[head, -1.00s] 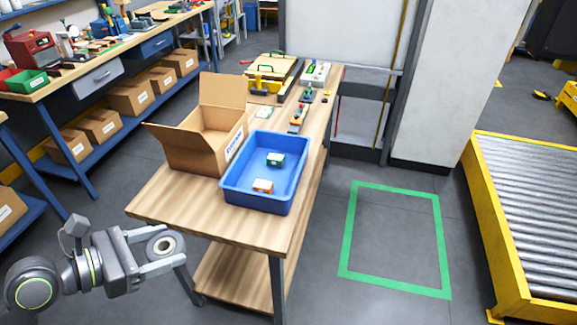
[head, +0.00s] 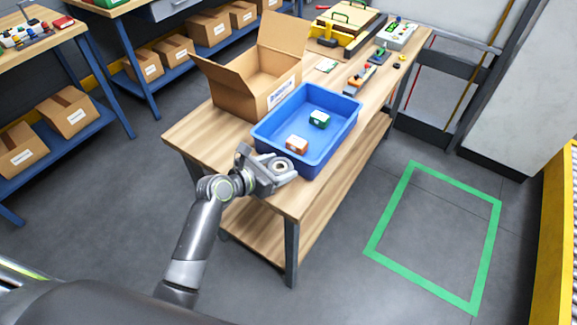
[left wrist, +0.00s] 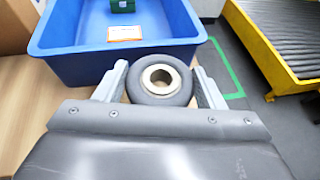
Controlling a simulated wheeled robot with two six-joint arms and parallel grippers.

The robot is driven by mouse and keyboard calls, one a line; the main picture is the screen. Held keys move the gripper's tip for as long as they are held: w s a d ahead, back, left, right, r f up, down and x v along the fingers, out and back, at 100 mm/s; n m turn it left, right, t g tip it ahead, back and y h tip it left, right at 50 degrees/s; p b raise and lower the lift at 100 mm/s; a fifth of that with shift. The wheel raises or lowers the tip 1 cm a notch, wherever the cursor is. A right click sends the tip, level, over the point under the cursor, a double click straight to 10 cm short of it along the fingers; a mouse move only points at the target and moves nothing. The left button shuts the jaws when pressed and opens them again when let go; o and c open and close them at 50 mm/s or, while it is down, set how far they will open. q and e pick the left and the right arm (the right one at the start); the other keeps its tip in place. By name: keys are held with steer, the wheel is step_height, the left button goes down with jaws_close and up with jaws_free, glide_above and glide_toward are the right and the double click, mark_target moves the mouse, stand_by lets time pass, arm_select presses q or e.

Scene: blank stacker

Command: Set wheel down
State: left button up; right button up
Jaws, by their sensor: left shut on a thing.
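The wheel is a small grey ring with a pale hub (head: 281,167). My left gripper (head: 284,174) is shut on it, over the near end of the wooden table (head: 215,136), just in front of the blue tray (head: 346,137). In the left wrist view the wheel (left wrist: 160,95) sits between the two fingers, with its hub hole facing up toward the camera. The tray's front wall (left wrist: 120,58) is just beyond it. I cannot tell whether the wheel touches the tabletop. My right gripper is not in view.
The blue tray holds an orange-and-white box (head: 297,144) and a green box (head: 319,119). An open cardboard box (head: 237,85) stands left of the tray. Tools lie at the table's far end. Bare tabletop shows left of my gripper.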

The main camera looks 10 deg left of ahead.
arm_select(q)
steer(key=shift+f+b, duration=0.5)
steer(key=shift+f, duration=2.7)
steer(key=shift+f, duration=0.1)
steer(key=o, duration=1)
